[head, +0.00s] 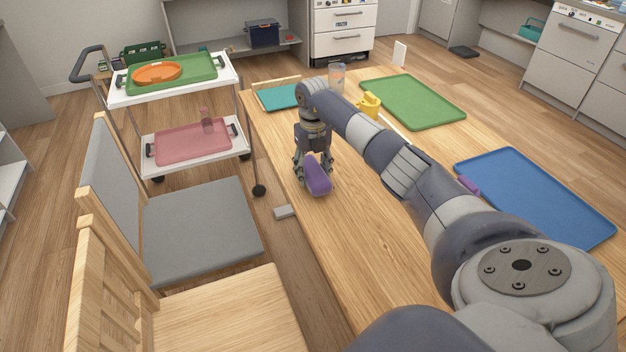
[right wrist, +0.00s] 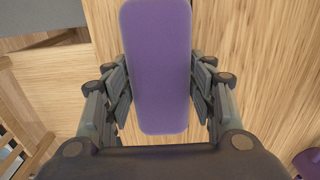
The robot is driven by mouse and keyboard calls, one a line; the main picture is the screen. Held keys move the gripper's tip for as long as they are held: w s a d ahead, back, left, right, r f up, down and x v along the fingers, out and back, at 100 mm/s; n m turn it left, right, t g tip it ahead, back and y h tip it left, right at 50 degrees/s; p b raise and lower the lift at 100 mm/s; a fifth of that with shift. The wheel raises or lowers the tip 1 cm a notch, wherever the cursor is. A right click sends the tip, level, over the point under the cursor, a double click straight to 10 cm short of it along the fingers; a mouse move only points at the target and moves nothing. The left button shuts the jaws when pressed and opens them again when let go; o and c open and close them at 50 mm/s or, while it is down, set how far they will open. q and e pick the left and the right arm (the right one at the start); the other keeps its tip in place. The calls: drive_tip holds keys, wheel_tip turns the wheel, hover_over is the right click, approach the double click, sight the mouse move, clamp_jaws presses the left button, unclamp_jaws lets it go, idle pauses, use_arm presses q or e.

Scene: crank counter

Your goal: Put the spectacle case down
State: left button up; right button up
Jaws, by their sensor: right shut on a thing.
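The purple spectacle case (head: 318,176) is between the fingers of my right gripper (head: 313,180), near the left long edge of the wooden table (head: 300,228). In the right wrist view the case (right wrist: 157,65) lies lengthwise between the two fingers of the gripper (right wrist: 159,82), which is shut on it. The gripper points down. I cannot tell whether the case touches the tabletop or hangs just above it. My left gripper is not in view.
A small purple thing (head: 468,185) is beside the blue tray. A grey-seated chair (head: 203,228) stands left. Bare wood lies in front of the case.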

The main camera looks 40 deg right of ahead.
sight(313, 169)
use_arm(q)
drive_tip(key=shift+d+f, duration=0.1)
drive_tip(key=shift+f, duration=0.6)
use_arm(e)
drive_tip(key=shift+w+f, duration=0.1)
drive_tip(key=shift+f, duration=0.65)
drive_tip(key=shift+f+b, duration=0.15)
drive_tip(key=shift+b, duration=0.15)
drive_tip(key=o, duration=1.1)
drive_tip(key=shift+r, duration=0.5)
wheel_tip(313, 169, up, 11)
drive_tip(key=shift+r, duration=0.2)
